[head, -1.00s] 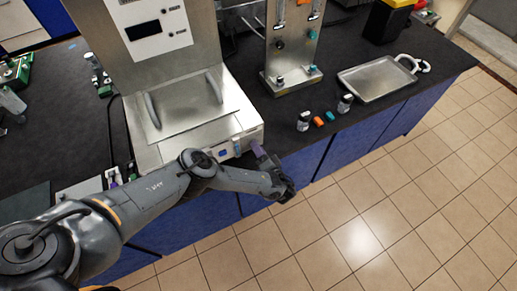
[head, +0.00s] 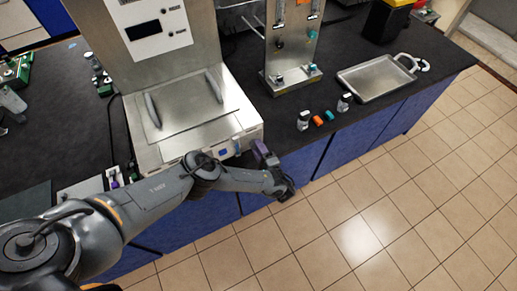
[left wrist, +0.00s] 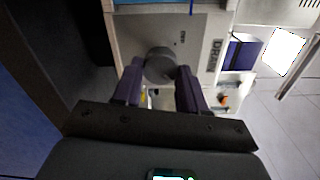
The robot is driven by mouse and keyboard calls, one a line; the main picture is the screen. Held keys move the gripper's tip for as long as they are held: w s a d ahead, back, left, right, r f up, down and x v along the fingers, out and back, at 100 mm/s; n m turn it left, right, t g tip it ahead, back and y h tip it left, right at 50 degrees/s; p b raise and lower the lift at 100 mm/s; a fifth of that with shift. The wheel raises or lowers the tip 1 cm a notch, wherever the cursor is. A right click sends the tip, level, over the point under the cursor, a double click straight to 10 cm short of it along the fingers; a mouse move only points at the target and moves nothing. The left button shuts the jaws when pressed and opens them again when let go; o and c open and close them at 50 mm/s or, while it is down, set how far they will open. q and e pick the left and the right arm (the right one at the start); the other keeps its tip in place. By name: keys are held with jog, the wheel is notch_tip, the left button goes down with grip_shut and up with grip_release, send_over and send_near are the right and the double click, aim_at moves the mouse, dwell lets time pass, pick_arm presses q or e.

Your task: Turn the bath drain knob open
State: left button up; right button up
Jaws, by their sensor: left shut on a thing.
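The bath (head: 190,115) is a steel unit with a lid and two handles on the dark bench. Its drain knob (left wrist: 160,64) is a round dark grey knob beside the "DRAIN" label in the left wrist view. My left gripper (left wrist: 160,78) has its two purple fingers on either side of the knob, shut on it. In the head view my left gripper (head: 262,152) is at the front right corner of the bath, and the knob is hidden there. My right gripper is in neither view.
A steel stand with valves (head: 291,50) is right of the bath. Small bottles (head: 303,120) and orange and teal pieces lie near the bench edge. A metal tray (head: 376,80) is farther right. Tiled floor (head: 350,220) is clear in front.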

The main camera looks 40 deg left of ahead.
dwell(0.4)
pick_arm(q)
jog(key=o, duration=1.1)
jog(key=shift+c, duration=0.2)
jog(key=v, duration=1.1)
